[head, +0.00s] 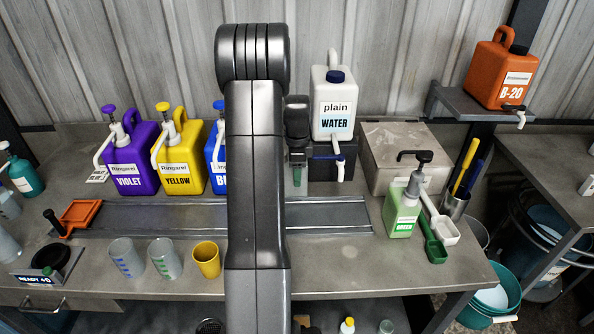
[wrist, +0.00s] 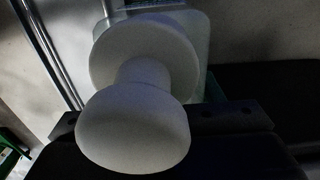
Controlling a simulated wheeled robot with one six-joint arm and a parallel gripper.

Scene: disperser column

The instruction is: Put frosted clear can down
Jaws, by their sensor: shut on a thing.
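In the wrist view a pale can (wrist: 195,45) with a round white pump-like top (wrist: 133,130) fills the middle. Its body looks translucent, and a label edge shows at the top of the picture. My gripper (wrist: 150,125) is shut on it, with dark jaw parts beside and below the white top. In the head view my arm stands upright in the middle and hides most of the gripper and the can. The can's base and whatever is under it cannot be seen.
Violet (head: 130,160), yellow (head: 180,165) and partly hidden blue jugs stand left of my arm. A white water can (head: 333,105) stands on a dark block to the right. A green bottle (head: 403,215) stands near the right bench end.

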